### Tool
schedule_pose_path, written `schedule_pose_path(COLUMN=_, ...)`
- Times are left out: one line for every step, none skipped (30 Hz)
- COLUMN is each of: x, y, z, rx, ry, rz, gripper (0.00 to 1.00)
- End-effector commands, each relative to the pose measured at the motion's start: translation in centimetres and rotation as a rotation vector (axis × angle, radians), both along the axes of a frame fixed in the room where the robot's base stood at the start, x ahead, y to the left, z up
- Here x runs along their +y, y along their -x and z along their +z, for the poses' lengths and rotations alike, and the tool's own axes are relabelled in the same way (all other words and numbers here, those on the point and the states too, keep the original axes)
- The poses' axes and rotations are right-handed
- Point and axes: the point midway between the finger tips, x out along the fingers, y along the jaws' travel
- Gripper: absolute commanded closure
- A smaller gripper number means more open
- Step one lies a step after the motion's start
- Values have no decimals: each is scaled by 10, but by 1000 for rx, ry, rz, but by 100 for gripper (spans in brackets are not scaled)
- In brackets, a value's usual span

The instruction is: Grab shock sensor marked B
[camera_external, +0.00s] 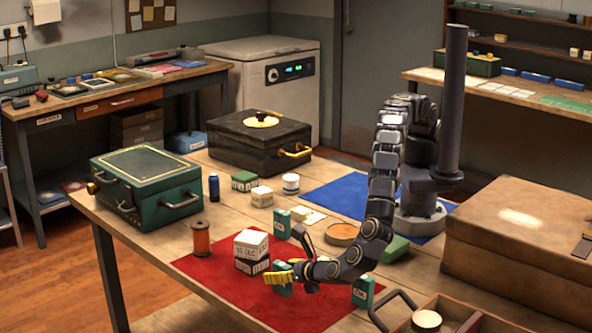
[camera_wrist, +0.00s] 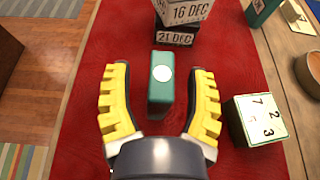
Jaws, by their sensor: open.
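Several small green boxes stand on the table, and no letter B is readable on any of them. One green box with a white round spot (camera_wrist: 160,95) stands on the red mat (camera_wrist: 82,100), between the yellow fingers of my gripper (camera_wrist: 160,72). My gripper is open, with a gap on both sides of that box. In the external view my gripper (camera_external: 278,278) is low over the red mat (camera_external: 215,268), partly hiding the box (camera_external: 284,289). Other green boxes stand behind (camera_external: 282,223) and to the right (camera_external: 363,291).
A numbered block (camera_wrist: 256,120) is close to the right finger. A copper-coloured spool (camera_external: 201,240) stands at the mat's left edge.

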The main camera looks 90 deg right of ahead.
Motion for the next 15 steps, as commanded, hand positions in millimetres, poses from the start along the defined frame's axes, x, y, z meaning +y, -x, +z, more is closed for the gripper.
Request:
schedule_pose_path(x=-5, y=-5, z=-3, rx=1, ry=3, rz=1, gripper=46)
schedule_pose_path(x=-8, y=-7, z=-5, rx=2, ry=3, rz=0, gripper=46)
schedule_pose_path(x=-11, y=-9, z=-6, rx=2, ry=3, rz=0, gripper=46)
schedule_pose_path(x=-12, y=-11, z=-7, rx=2, ry=3, rz=0, gripper=46)
schedule_pose_path(x=-12, y=-11, z=-7, rx=2, ry=3, rz=0, gripper=46)
schedule_pose_path(x=-12, y=-12, z=-7, rx=1, ry=2, rz=1, gripper=46)
schedule_pose_path(x=-12, y=-12, z=-7, rx=0, ry=2, rz=2, gripper=46)
schedule_pose_path(x=-12, y=-12, z=-7, rx=0, ry=1, rz=1, gripper=46)
schedule_pose_path(x=-12, y=-12, z=-7, rx=0, ry=0, rz=1, gripper=46)
schedule_pose_path(x=-12, y=-12, z=-7, rx=0, ry=0, rz=1, gripper=46)
schedule_pose_path(x=-12, y=-12, z=-7, rx=0, ry=0, rz=1, gripper=53)
schedule_pose_path(x=-12, y=-12, z=-7, rx=0, ry=0, rz=1, gripper=70)
schedule_pose_path(x=-12, y=-11, z=-7, rx=0, ry=0, rz=1, gripper=83)
schedule_pose_path(x=-12, y=-11, z=-7, rx=0, ry=0, rz=1, gripper=96)
schedule_pose_path(x=-12, y=-11, z=-7, rx=0, ry=0, rz=1, gripper=100)
